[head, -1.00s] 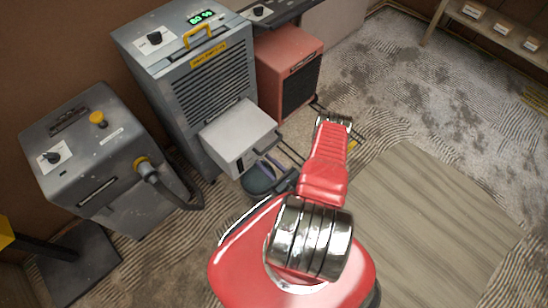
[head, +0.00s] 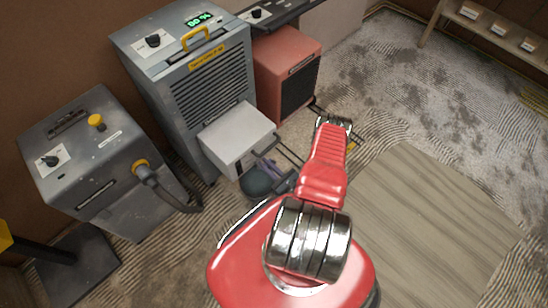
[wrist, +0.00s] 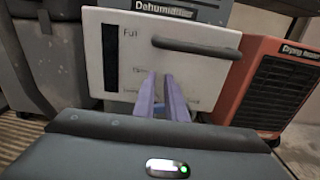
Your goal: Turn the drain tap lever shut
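The white tank (head: 236,138) sits at the front of the grey dehumidifier (head: 190,80). In the wrist view the tank's front (wrist: 118,55) carries the word "Full", a dark level window and a grey handle. My gripper (wrist: 161,76) has two purple fingers pointing at the tank's lower front. A narrow gap shows between them, and I see nothing clearly gripped. Whether they touch the tank I cannot tell. In the head view my gripper (head: 269,164) is low beside the tank. I cannot make out the drain tap lever; a small blue patch shows between the finger bases, but what it is I cannot tell.
A red drying heater (head: 287,72) stands close to the right of the dehumidifier. A grey machine (head: 95,160) with a hose stands at left. A wooden shelf (head: 490,25) is at top right. Bare wooden flooring (head: 430,215) lies clear at right.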

